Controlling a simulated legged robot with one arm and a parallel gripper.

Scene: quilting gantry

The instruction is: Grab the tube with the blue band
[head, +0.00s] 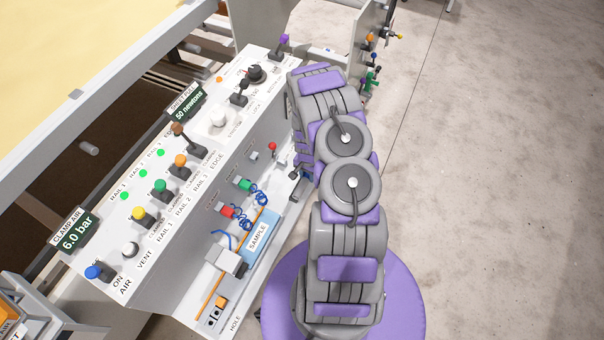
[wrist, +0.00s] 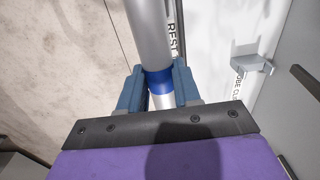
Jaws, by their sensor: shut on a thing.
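In the wrist view, a silver tube (wrist: 149,30) with a blue band (wrist: 158,80) runs up from between the fingers of my gripper (wrist: 157,86). The two blue-grey fingers are shut on the tube at the band, one on each side. The tube's upper end runs out of the picture and its lower end goes behind the dark gripper bar. In the head view my arm covers the area where the gripper is, and I cannot make out the tube there.
In the wrist view, a white panel with a "REST" label lies right of the tube and carries a grey bracket (wrist: 250,58). In the head view, a control console (head: 130,215) with coloured knobs stands left of my arm. Bare concrete floor (head: 500,180) lies to the right.

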